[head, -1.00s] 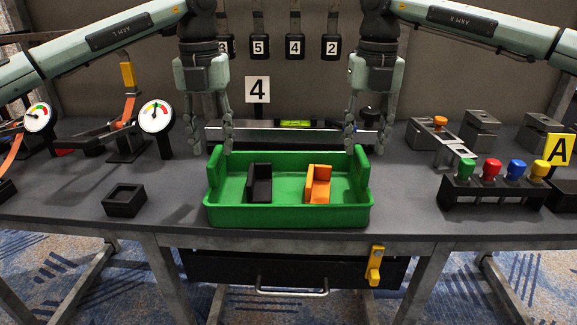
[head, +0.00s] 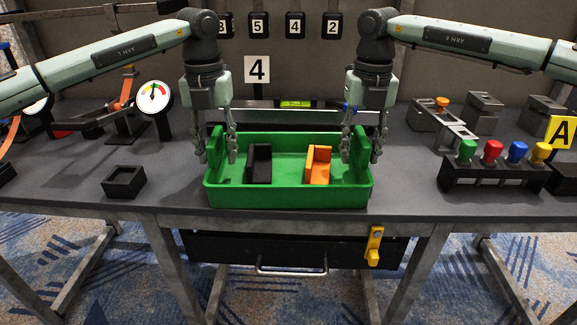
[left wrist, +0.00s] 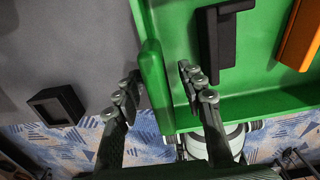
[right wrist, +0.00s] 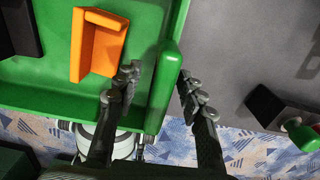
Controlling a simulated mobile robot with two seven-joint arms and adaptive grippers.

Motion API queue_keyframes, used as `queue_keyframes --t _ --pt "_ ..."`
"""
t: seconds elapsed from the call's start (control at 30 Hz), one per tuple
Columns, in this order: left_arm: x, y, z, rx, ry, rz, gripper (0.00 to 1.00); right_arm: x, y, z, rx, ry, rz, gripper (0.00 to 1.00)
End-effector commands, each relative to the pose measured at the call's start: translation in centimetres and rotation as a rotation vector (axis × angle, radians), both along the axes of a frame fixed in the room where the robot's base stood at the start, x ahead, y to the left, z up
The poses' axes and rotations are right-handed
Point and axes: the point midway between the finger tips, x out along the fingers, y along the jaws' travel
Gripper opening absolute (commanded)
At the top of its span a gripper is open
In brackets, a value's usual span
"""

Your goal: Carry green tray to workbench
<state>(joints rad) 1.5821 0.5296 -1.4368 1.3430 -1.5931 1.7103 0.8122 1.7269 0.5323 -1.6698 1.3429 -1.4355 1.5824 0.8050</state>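The green tray (head: 288,197) rests on the grey workbench (head: 420,190), close to its front edge. A black L-shaped part (head: 259,164) and an orange L-shaped part (head: 318,166) sit inside it. My left gripper (head: 221,150) is open, its fingers on either side of the tray's raised left end wall. The left wrist view shows that wall (left wrist: 154,85) between the fingers with gaps. My right gripper (head: 361,150) is open around the raised right end wall, which shows in the right wrist view (right wrist: 164,85) between the fingertips.
A small black open box (head: 124,182) stands left of the tray, a dial gauge (head: 154,97) behind it. A rack of coloured knobs (head: 490,172) stands to the right. A green level (head: 297,104) lies behind the tray. A drawer with a yellow latch (head: 374,246) hangs below.

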Motion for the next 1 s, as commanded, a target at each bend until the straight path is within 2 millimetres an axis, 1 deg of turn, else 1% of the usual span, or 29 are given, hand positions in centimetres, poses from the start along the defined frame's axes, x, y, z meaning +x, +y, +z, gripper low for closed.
queue_keyframes --t 0.13,0.4,0.7,0.73,1.0 --pt "0.02 0.0 -0.72 -0.001 -0.001 0.001 0.4 0.0 -0.02 -0.8 0.0 0.0 -0.001 0.4" --pt "0.02 0.0 -0.8 -0.001 -0.001 0.001 0.4 0.0 -0.02 -0.87 0.0 0.0 -0.001 0.4" --pt "0.02 -0.01 -0.78 -0.001 -0.001 0.0 0.02 0.0 -0.01 -0.83 0.0 0.0 -0.001 0.02" --pt "0.02 -0.01 -0.77 -0.001 -0.001 0.001 0.0 0.0 -0.01 -0.83 0.0 0.0 -0.001 0.0" --pt "0.02 0.0 -0.76 -0.001 -0.001 0.001 0.0 0.01 -0.02 -0.81 0.0 0.0 -0.001 0.0"
